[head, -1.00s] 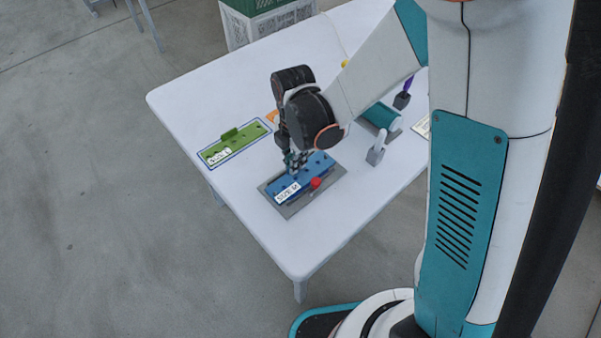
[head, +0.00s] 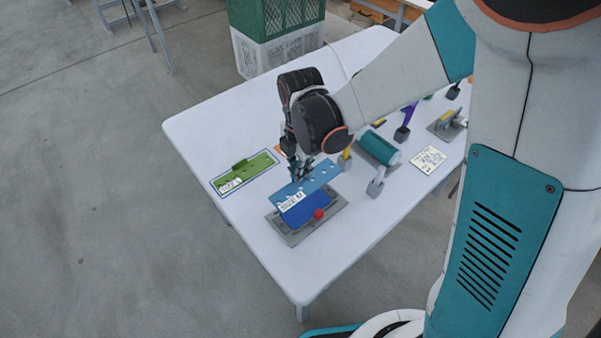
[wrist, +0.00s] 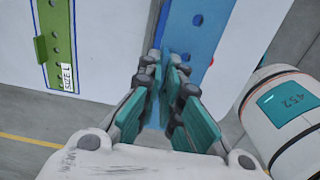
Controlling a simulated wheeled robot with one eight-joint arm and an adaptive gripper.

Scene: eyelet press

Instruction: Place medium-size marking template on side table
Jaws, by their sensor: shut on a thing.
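The marking template is a blue plate (head: 321,179) with small holes and a white label. A darker blue piece (head: 308,211) lies in that fixture, beside a red knob (head: 319,214). In the wrist view the fingers (wrist: 170,62) close on the blue template (wrist: 180,30); its lower part is hidden by them.
A green template (head: 245,172) marked SIZE L lies left on the white table (head: 215,125). A teal roller (head: 378,148), a purple-handled tool (head: 406,118) and a paper card (head: 428,159) stand or lie to the right. Stacked crates (head: 278,45) stand behind. The table's front left is clear.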

